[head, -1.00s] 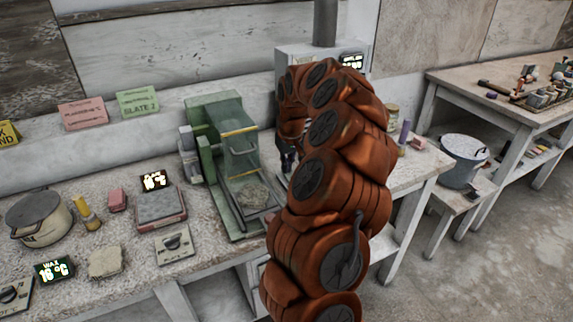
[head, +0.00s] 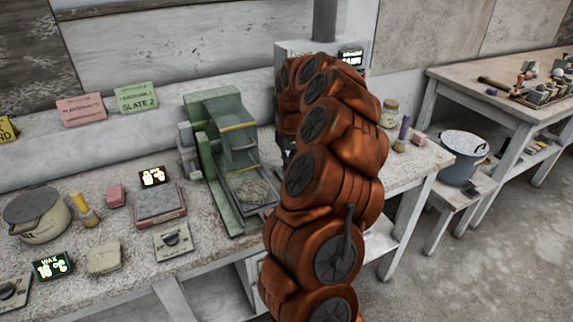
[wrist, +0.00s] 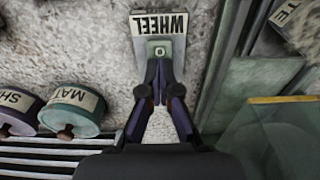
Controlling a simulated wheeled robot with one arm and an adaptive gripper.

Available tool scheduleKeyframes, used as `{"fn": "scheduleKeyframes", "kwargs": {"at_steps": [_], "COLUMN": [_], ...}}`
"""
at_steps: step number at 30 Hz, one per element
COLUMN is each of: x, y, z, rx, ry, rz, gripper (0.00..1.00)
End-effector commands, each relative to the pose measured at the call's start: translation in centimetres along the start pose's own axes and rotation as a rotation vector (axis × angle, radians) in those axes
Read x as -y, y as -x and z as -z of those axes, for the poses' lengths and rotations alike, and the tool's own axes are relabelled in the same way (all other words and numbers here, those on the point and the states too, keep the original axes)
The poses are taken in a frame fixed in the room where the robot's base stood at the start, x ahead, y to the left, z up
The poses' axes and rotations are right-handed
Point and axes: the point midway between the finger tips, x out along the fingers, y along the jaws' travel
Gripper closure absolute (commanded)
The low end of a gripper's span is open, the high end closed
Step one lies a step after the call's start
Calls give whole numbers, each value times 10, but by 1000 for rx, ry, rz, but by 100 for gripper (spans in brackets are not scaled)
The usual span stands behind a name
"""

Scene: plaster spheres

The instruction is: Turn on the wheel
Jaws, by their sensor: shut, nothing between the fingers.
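In the wrist view, a label reading WHEEL (wrist: 160,24), upside down, is fixed to a small grey plate (wrist: 158,49) on the speckled bench. A small light mark or button shows on the plate, just beyond my fingers. My gripper (wrist: 160,66) is shut and empty, its fingertips at the near edge of the plate. I cannot tell whether they touch it. In the head view my orange arm hides the plate and most of the gripper.
A green machine with a clear guard (head: 222,155) stands close left of my arm. Lidded jars (wrist: 72,110) and a slatted rack (wrist: 38,150) are left in the wrist view. A pot (head: 38,218) and dial plate (head: 173,241) sit further left on the bench.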

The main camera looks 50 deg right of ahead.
Motion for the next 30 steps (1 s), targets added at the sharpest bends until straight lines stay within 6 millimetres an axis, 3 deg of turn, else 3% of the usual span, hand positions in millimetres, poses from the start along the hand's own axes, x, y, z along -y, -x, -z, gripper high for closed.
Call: {"fn": "scheduleKeyframes", "kwargs": {"at_steps": [14, 30], "x": [0, 2], "y": [8, 102], "z": [0, -6], "rx": [-3, -6], "ry": [0, 2], "rz": [-2, -2], "gripper": [100, 100]}}
